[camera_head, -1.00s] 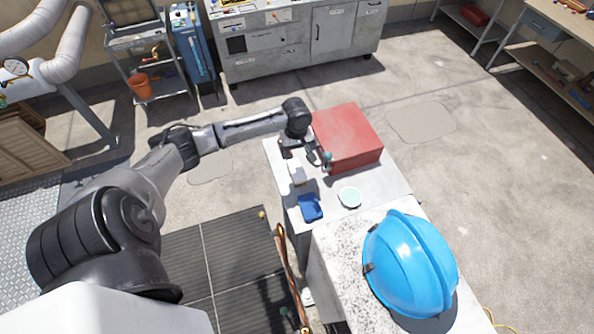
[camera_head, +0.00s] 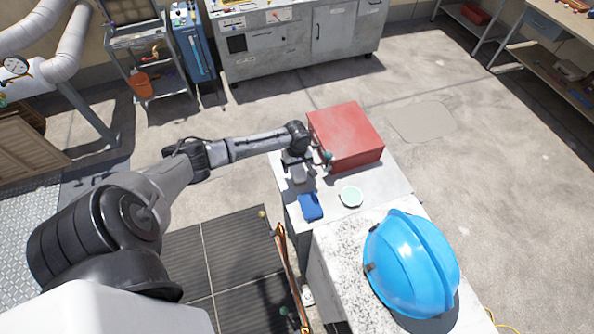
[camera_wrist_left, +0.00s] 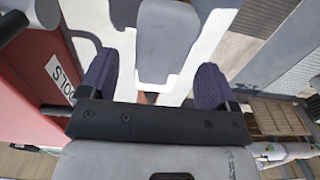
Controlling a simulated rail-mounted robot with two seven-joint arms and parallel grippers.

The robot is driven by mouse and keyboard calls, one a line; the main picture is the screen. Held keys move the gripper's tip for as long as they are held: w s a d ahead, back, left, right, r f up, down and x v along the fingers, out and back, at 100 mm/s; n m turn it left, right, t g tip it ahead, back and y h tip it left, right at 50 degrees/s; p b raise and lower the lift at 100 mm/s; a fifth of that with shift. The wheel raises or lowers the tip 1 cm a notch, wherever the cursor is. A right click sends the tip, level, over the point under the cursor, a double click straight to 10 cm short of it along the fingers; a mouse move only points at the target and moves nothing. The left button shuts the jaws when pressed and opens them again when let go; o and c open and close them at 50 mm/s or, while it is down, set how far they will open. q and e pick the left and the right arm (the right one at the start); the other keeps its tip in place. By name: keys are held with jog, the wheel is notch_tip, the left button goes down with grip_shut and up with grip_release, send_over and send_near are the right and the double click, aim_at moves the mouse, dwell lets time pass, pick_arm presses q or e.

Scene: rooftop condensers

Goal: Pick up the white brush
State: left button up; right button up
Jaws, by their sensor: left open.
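The white brush (camera_head: 299,176) lies on the pale top of the cabinet, in front of the red box, and is partly hidden by my left gripper in the head view. In the left wrist view a pale grey, rounded body that appears to be the brush (camera_wrist_left: 165,40) lies between the finger lines, with a small orange part at its near end. My left gripper (camera_head: 300,167) is over the brush and open. Its two dark fingers (camera_wrist_left: 157,70) stand apart on either side of the brush's near end, with gaps showing. My right gripper is not in view.
The red box (camera_head: 345,137) stands close beside the gripper. A blue object (camera_head: 311,206) and a pale green round dish (camera_head: 351,196) lie nearer on the same top (camera_head: 378,190). A blue hard hat (camera_head: 410,262) sits on the speckled surface in front.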

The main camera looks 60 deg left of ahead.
aim_at(297, 168)
pick_arm(q)
jog(key=shift+d+f, duration=0.15)
jog(key=shift+f, duration=1.8)
jog(key=shift+c, duration=0.5)
jog(key=c, duration=0.9)
jog(key=shift+r, duration=0.1)
jog(key=shift+c, duration=0.2)
notch_tip(297, 168, up, 10)
jog(key=shift+f+p, duration=0.1)
jog(key=shift+p, duration=0.2)
jog(key=o, duration=0.4)
jog(key=c, duration=0.4)
